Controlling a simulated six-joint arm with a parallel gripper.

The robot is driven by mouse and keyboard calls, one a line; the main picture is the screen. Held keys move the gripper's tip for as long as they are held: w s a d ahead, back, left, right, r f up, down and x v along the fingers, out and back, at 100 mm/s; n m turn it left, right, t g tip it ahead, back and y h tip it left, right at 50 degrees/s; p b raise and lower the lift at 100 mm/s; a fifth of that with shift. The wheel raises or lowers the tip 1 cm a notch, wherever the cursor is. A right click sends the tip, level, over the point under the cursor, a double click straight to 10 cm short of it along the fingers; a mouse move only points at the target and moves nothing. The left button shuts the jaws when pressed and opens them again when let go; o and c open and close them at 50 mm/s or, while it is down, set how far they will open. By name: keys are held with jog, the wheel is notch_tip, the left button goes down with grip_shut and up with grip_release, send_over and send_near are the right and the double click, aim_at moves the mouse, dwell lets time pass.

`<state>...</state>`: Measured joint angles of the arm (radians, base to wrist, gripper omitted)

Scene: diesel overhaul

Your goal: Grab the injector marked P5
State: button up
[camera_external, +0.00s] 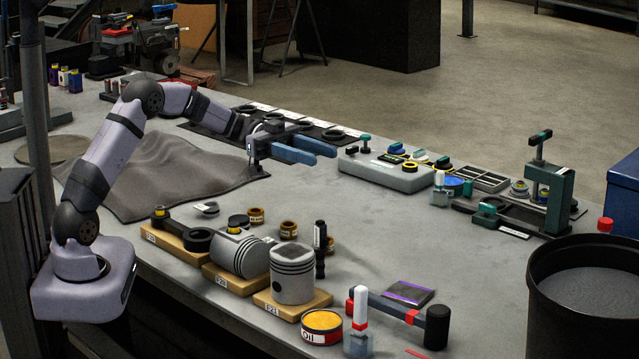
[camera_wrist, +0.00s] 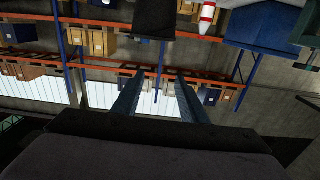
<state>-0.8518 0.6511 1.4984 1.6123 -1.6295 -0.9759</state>
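My gripper (camera_external: 322,154) is raised above the back middle of the workbench, pointing right. Its two blue fingers are apart with nothing between them. In the wrist view the gripper (camera_wrist: 155,80) also shows parted fingers and only distant shelving beyond. I cannot read a P5 mark anywhere. A slim black upright part with a white label (camera_external: 320,248), possibly an injector, stands near the pistons. It is well in front of and below my gripper.
A grey cloth (camera_external: 160,178) covers the left. A grey case (camera_external: 388,175), a green press (camera_external: 553,195) and a dark bin (camera_external: 585,300) are to the right. The bench middle (camera_external: 410,235) is clear.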

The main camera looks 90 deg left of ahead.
aim_at(324, 224)
jog(key=shift+g, duration=0.3)
jog(key=f, duration=1.4)
jog(key=shift+s+f, duration=0.35)
jog(key=shift+s, duration=0.05)
jog(key=shift+h, duration=0.3)
jog(key=shift+p+x, duration=1.95)
jog(key=shift+x, duration=1.7)
jog(key=shift+s+d, duration=0.1)
grip_shut()
